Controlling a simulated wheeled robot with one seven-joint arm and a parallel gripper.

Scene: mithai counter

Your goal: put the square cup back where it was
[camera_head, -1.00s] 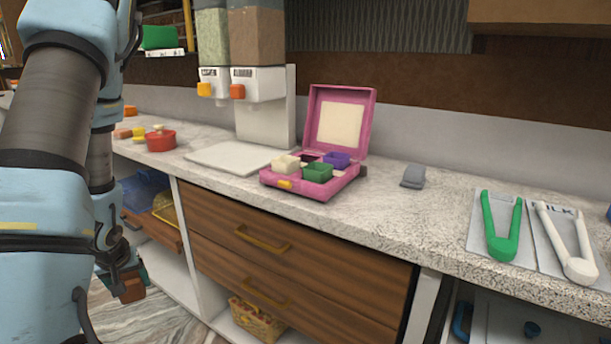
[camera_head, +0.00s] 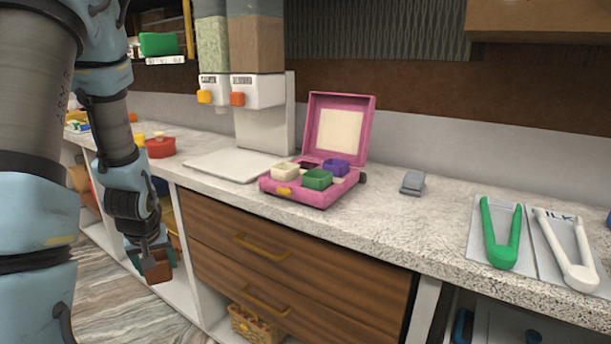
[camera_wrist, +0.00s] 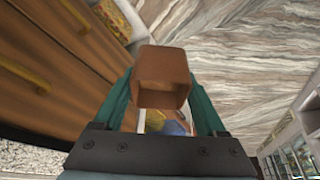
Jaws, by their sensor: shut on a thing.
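The square cup (camera_wrist: 163,80) is brown and open-topped. In the wrist view it sits between the two teal fingers of my gripper (camera_wrist: 165,95), which is shut on it. In the head view my gripper (camera_head: 148,258) holds the brown cup (camera_head: 158,271) low, in front of the counter and below its top. The pink box (camera_head: 292,196) stands open on the counter, its lid raised at the back. In it are a white cup (camera_head: 285,172), a green cup (camera_head: 317,180) and a purple cup (camera_head: 336,168). A dark spot shows behind the white cup; I cannot tell whether it is an empty compartment.
A white board (camera_head: 225,166) lies left of the box under the dispenser (camera_head: 262,115). A red pot (camera_head: 160,148) is further left. A grey object (camera_head: 412,182) and green tongs (camera_head: 500,240) lie right. The counter before the grey object is clear. Wooden drawers (camera_head: 250,245) are below.

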